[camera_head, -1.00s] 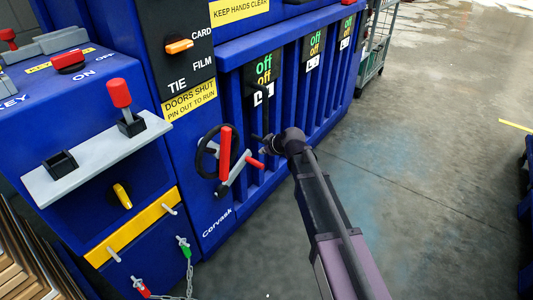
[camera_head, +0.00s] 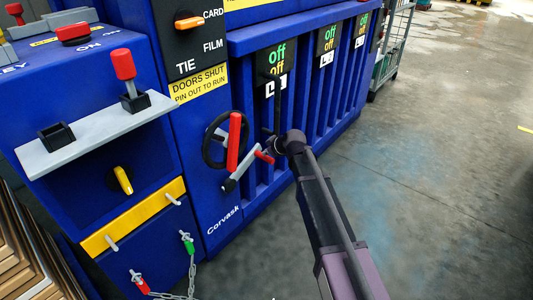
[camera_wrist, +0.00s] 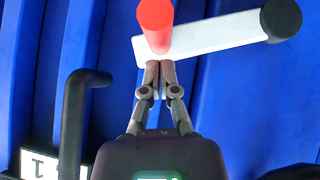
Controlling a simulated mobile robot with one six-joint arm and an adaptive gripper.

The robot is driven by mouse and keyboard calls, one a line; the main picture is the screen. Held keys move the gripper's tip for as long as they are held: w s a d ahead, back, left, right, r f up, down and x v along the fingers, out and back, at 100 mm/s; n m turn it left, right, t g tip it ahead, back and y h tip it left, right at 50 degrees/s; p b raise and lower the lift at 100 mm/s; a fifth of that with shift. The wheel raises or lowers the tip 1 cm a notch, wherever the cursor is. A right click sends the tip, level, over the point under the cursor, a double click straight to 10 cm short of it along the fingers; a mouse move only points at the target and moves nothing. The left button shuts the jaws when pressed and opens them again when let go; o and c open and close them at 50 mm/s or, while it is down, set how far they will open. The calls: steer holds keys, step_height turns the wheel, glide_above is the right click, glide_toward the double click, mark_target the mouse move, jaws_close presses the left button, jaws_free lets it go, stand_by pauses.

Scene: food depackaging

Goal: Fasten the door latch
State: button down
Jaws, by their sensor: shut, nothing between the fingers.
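The door latch is a pale grey bar (camera_head: 241,171) with a red knob (camera_head: 265,156) at its upper right end, set on the blue machine front beside a black handwheel. In the wrist view the bar (camera_wrist: 215,36) runs from the red knob (camera_wrist: 155,22) to a round black end (camera_wrist: 281,19). My gripper (camera_wrist: 159,66) is shut and empty. Its fingertips sit just below the knob at the bar's lower edge; I cannot tell whether they touch. In the head view my gripper (camera_head: 272,146) is beside the knob, partly hidden by my wrist.
A black handwheel with a red grip (camera_head: 234,140) is left of the latch. A black door handle (camera_wrist: 73,125) stands left of my fingers. A grey shelf (camera_head: 95,135) juts out at left. Open floor (camera_head: 440,200) lies to the right.

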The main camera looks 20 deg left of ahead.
steer(key=shift+w+f, duration=0.1)
steer(key=shift+f, duration=0.35)
steer(key=shift+b, duration=0.3)
